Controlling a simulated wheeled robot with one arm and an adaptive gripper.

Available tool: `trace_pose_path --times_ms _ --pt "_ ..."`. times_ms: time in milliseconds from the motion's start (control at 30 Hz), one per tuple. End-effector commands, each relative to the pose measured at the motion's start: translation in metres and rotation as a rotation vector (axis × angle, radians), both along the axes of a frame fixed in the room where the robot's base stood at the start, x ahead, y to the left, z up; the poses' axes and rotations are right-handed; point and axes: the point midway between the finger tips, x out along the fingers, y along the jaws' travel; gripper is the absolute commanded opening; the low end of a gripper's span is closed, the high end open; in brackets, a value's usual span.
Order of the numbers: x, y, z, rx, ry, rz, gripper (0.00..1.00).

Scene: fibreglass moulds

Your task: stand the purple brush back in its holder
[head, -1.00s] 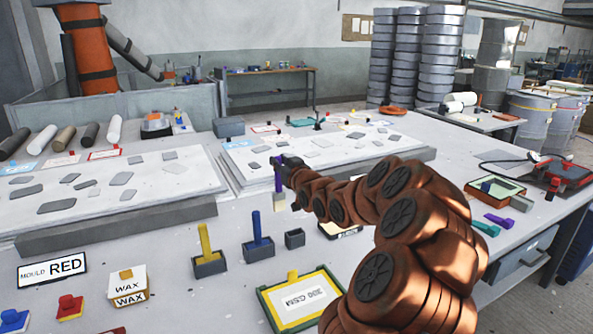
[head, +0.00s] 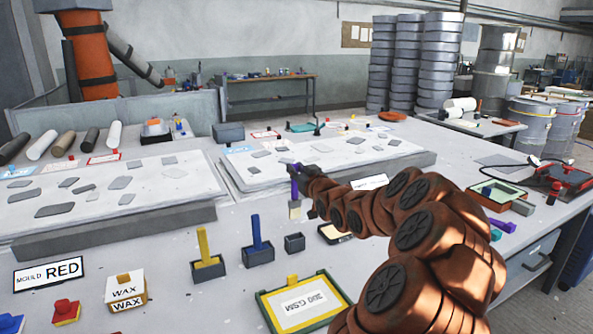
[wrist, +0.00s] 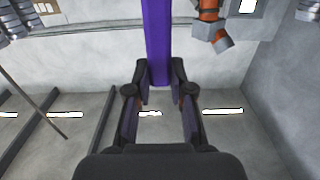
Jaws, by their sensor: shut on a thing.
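My gripper (head: 297,172) is shut on the purple brush (head: 294,187). The brush hangs about upright with its pale bristle end down, and its purple handle also fills the top middle of the wrist view (wrist: 158,40) between the fingers (wrist: 158,82). A small, dark grey, empty holder (head: 294,243) stands on the table below the brush in the head view. The brush's lower end appears above the holder in the picture, apart from it. The exact depth between them is hard to tell. The wrist view does not show the holder.
A blue brush (head: 256,233) and a yellow brush (head: 205,245) stand in holders left of the empty one. A green-yellow framed tray (head: 303,303) lies in front, a wax box (head: 126,288) at front left. A pale mould slab (head: 325,160) lies behind.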

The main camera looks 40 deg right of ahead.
Motion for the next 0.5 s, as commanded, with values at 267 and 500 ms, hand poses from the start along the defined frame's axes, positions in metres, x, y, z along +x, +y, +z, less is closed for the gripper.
trace_pose_path --times_ms 267,500 --pt "0.000 0.000 -0.023 0.000 0.000 0.000 0.00" --pt "0.000 0.000 -0.040 0.001 0.001 0.000 0.00"
